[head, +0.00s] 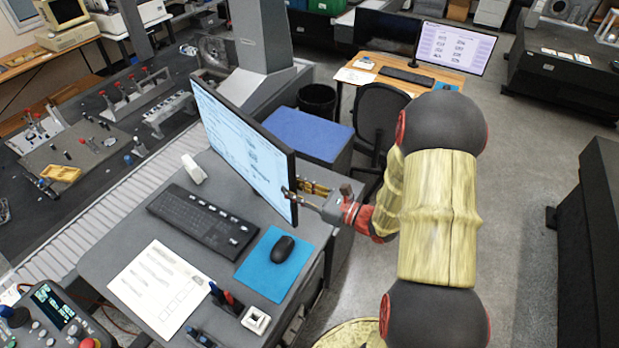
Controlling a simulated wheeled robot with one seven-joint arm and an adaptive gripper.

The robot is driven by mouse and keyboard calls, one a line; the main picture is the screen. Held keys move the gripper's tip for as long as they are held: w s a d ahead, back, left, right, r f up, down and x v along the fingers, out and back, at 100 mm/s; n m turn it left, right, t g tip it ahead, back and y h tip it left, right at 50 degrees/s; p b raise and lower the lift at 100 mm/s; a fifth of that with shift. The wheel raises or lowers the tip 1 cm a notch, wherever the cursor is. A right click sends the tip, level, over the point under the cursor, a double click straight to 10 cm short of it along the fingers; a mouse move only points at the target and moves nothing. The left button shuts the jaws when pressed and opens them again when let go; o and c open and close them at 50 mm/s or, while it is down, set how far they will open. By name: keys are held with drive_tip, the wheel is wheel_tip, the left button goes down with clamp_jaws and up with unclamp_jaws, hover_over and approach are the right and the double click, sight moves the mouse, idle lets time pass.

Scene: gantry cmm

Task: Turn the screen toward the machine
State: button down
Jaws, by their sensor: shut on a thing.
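The screen (242,148) is a flat monitor with a pale blue display, standing on the grey desk (105,217). Its lit face points to the lower left of the picture. My gripper (291,194) is at the screen's near right edge, low down, and is shut on that edge. The exact finger contact is small and partly hidden by the screen's frame. The machine, with a grey column (262,35) and a dark bed (70,182) holding fixtures, stands behind and to the left of the desk.
A keyboard (203,220), a blue mat (275,264) with a mouse (284,249), a paper sheet (160,288) and a pen holder (225,300) lie on the desk. A black chair (381,115) stands behind my arm. Open grey floor (515,180) lies to the right.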

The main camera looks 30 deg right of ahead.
drive_tip(key=shift+a, duration=1.05)
drive_tip(key=c, duration=1.9)
unclamp_jaws()
drive_tip(key=shift+o, duration=0.9)
drive_tip(key=shift+w+a, duration=0.1)
drive_tip(key=shift+w, duration=0.05)
drive_tip(key=v, duration=1.2)
